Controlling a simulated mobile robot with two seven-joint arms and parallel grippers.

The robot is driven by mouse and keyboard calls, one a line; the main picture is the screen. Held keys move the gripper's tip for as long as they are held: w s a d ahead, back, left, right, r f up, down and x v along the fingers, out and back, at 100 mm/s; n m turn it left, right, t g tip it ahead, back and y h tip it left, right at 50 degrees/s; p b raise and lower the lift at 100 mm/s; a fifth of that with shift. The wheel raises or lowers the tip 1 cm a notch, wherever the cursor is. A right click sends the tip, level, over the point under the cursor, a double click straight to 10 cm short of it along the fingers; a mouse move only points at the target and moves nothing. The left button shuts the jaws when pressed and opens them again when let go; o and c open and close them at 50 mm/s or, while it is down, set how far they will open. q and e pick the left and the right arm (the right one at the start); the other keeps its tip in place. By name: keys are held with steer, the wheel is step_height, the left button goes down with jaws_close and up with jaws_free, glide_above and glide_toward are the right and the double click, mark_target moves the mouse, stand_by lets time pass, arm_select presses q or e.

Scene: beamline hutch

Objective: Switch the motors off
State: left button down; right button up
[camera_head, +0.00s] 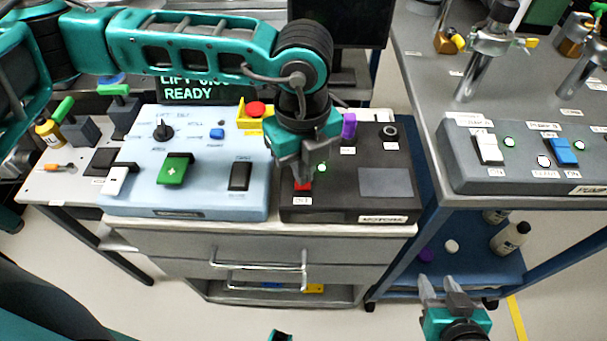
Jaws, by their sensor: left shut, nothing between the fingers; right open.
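The dark motors box (340,213) stands on the right half of the drawer cabinet, with a "MOTORS" label at its front right. A red switch or button (303,185) sits at its front left, partly hidden by my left gripper. A small green lamp (322,168) beside it is lit. My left gripper (302,177) points down with shut, empty fingers right at the red control; I cannot tell whether they touch it. A purple knob (348,126) and a round dark knob (390,131) are at the box's back. My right gripper (446,290) is open and empty, low in front of the blue cart.
A light blue panel (215,195) with a green rocker, black switches and a red emergency button (256,109) adjoins on the left. A display (200,90) behind reads "READY". The pump panel (540,183) stands on the right bench. Bottles stand on the blue shelf (480,265).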

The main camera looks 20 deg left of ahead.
arm_select(q)
steer(key=shift+f+b, duration=0.75)
steer(key=shift+f, duration=0.05)
stand_by(0.4)
steer(key=shift+r+p, duration=1.95)
steer(key=shift+r, duration=1.6)
